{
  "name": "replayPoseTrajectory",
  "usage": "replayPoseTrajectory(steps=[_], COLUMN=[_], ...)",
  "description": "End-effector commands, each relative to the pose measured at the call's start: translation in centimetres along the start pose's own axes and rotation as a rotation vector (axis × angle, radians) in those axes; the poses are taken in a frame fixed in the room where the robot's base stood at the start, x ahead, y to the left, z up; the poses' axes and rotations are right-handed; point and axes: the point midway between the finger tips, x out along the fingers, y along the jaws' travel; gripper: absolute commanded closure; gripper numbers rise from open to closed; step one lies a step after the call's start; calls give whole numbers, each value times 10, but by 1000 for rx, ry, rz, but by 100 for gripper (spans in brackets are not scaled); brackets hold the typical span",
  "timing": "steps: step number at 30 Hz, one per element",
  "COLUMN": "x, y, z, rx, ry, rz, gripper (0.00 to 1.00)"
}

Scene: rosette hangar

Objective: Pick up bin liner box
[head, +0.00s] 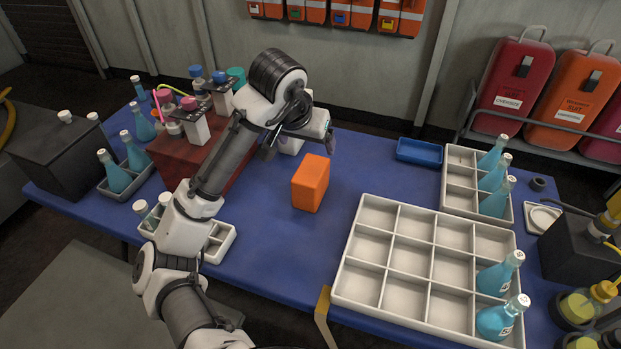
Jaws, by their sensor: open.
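A plain orange box (310,184), the only one matching a bin liner box, stands upright on the blue table (265,240) near the middle. No label can be read on its visible faces. My gripper (328,143) is above and behind the box in the picture, close to its top edge. It is open, with nothing seen between its fingers. My own arm and wrist hide part of the gripper, and I cannot tell the exact gap to the box.
A large divided tray (405,210) with blue bottles lies right of the box, a smaller one (453,182) behind it. A blue tray (419,151) lies at the back. A reddish-brown block (170,160) with bottles stands left. Table in front of the box is clear.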

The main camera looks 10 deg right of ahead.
Motion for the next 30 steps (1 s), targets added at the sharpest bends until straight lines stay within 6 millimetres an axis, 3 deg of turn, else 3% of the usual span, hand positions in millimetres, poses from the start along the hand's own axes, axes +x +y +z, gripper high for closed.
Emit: replayPoseTrajectory(steps=[5, 12, 23, 30], x=[20, 68, 99, 134], y=[2, 2, -3, -7], z=[13, 17, 17, 19], rx=[11, 11, 10, 11], ry=[-78, -77, -73, -73], rz=[-11, -8, -14, -14], gripper=[15, 15, 15, 15])
